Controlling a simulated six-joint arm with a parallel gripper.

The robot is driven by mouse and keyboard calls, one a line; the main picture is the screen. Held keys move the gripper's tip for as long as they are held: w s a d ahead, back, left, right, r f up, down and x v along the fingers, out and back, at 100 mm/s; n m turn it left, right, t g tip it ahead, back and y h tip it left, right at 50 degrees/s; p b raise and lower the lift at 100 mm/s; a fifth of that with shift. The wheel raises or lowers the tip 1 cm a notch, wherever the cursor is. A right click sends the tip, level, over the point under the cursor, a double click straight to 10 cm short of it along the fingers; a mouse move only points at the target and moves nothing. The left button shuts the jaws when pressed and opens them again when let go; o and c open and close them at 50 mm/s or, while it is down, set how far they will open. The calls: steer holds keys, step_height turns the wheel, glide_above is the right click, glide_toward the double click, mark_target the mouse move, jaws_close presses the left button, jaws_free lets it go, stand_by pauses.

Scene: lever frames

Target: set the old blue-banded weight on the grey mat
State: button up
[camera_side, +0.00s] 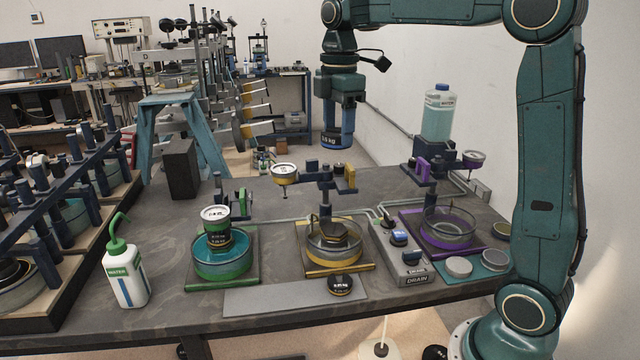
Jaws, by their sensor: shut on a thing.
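My gripper (339,128) hangs above the back of the table. It is shut on a dark weight (331,139) with white lettering that seems to read 1.0 kg. Blue shows around the weight, but I cannot tell whether it is a band or the fingers. The held weight is well above the tabletop, apart from everything below. The grey mat (255,301) lies flat along the front of the table. A small black weight (341,286) stands at the mat's right end; the rest of the mat is bare.
Green (222,268), yellow (334,262) and purple (449,241) rimmed basins stand behind the mat. Weights are stacked in the green one; a dark weight sits in the yellow one. Posts rise behind the basins.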

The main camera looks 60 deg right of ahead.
steer(key=shift+a, duration=0.1)
steer(key=n, duration=0.7)
glide_above(295, 294)
step_height(295, 294, down, 6)
step_height(295, 294, down, 16)
stand_by(0.4)
steer(key=shift+f, duration=2.1)
steer(key=shift+f, duration=0.15)
steer(key=o, duration=1.4)
steer(key=shift+c, duration=0.2)
